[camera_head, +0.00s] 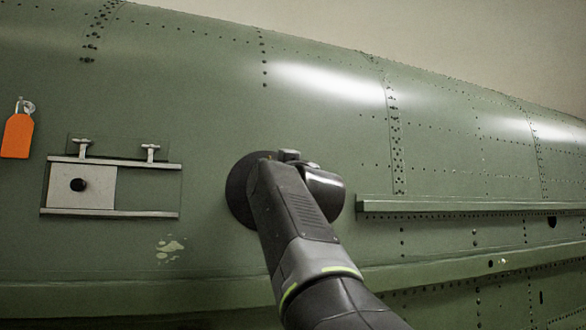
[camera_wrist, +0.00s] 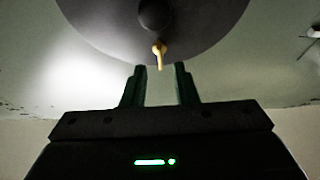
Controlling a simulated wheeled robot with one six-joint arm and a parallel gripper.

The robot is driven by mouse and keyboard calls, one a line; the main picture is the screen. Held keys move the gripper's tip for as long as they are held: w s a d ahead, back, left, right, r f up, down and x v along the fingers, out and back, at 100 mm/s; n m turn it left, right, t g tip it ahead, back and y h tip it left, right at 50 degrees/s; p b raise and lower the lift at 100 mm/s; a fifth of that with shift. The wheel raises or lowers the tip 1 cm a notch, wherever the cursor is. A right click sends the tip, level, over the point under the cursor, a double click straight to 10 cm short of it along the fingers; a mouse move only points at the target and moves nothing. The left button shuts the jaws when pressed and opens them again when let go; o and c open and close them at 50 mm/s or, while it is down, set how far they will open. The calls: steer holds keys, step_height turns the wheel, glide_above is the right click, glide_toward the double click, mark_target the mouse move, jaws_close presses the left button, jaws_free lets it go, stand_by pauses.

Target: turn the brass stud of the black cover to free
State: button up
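The black cover (camera_head: 236,190) is a round dark disc on the green fuselage skin, partly hidden behind my arm in the head view. In the wrist view the cover (camera_wrist: 215,25) fills the top, with a dark round knob (camera_wrist: 155,14) at its middle. The brass stud (camera_wrist: 159,52) sits just below the knob, its narrow tail pointing down in the picture. My gripper (camera_wrist: 159,72) has its two green fingers apart, with a clear gap between them. The stud's tail lies in line with that gap, near the fingertips.
Left of the cover, a pale plate (camera_head: 98,187) with a black knob sits between two rails, with two T-shaped clamps above. An orange tag (camera_head: 17,136) hangs at far left. A green ledge (camera_head: 450,205) juts out at right.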

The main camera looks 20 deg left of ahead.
steer(key=b+v, duration=0.3)
steer(key=v, duration=0.8)
steer(key=shift+w+a, duration=0.1)
steer(key=shift+w, duration=0.05)
steer(key=p+x, duration=0.4)
steer(key=x, duration=0.9)
steer(key=shift+r+p, duration=0.2)
steer(key=shift+p, duration=0.2)
steer(key=shift+w+a, duration=0.1)
steer(key=f+b+v, duration=0.1)
steer(key=b+v, duration=0.5)
steer(key=v, duration=0.8)
steer(key=w+a+r+m+p, duration=0.1)
steer(key=w+a+r+p, duration=0.5)
steer(key=w, duration=0.4)
steer(key=shift+w+a+t+h, duration=0.3)
steer(key=shift+a, duration=0.6)
